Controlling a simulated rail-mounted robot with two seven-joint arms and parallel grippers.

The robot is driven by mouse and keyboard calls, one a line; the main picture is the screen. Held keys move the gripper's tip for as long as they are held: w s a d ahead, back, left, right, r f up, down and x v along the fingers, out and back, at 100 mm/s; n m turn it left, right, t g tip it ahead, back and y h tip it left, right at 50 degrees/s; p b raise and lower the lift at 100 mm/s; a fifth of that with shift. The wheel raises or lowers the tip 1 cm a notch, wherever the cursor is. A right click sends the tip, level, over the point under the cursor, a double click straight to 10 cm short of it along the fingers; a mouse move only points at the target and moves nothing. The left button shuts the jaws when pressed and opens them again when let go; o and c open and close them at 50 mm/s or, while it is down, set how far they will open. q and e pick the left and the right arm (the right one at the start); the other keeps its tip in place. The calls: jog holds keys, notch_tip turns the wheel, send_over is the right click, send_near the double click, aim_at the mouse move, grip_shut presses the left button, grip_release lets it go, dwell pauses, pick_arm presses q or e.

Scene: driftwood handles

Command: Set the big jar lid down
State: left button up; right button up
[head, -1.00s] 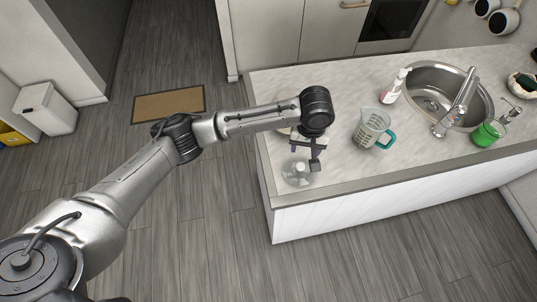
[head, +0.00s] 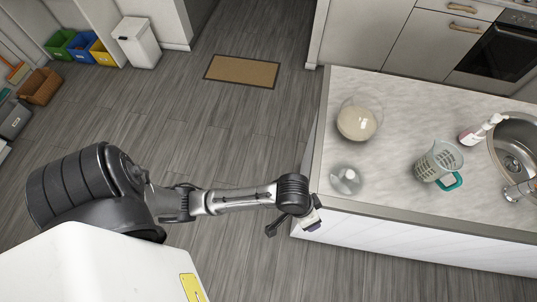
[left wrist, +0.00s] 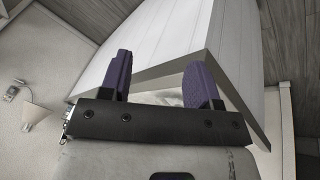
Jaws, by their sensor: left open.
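The big jar lid (head: 346,180), a clear round lid with a pale knob, lies on the counter near its front left corner in the head view. A round glass jar (head: 357,122) with cream-coloured contents stands behind it, apart from the lid. My left gripper (head: 310,223) is to the lower left of the lid, past the counter's front edge and apart from the lid. In the left wrist view its two purple fingers (left wrist: 160,80) stand apart with nothing between them. My right gripper is not in view.
A measuring jug (head: 436,162) with a teal handle stands to the right on the counter (head: 400,105). A soap bottle (head: 478,130) and a sink (head: 514,150) are farther right. A doormat (head: 242,71) and bins (head: 137,42) are on the floor at the back.

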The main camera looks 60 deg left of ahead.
pick_arm(q)
jog(key=s+a+m+y, duration=0.1)
jog(key=s+a+y, duration=0.2)
jog(key=s+a, duration=0.7)
jog(key=shift+s+f+t, duration=0.4)
jog(key=shift+s, duration=1.15)
